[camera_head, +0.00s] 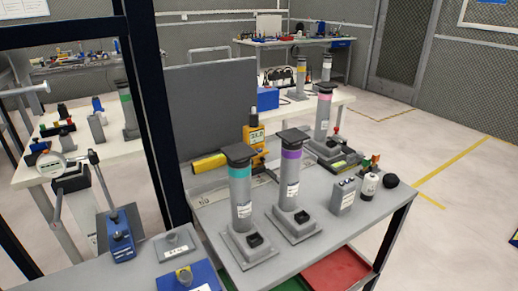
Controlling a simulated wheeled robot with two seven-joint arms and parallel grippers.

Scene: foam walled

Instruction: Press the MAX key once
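A yellow handheld meter (257,132) with a small display stands upright toward the back of the grey table, against the edge of a dark grey panel. Its lower part is partly hidden by the teal-banded column. No key marked MAX can be read at this size, and I cannot tell which device carries it. Neither of my grippers shows in the head view.
Grey columns with a teal band (241,196) and a purple band (290,187) stand in front of the meter. A yellow cylinder (209,162) lies left of it. A grey switch box (343,196) stands right. A dark post (147,100) rises at left.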

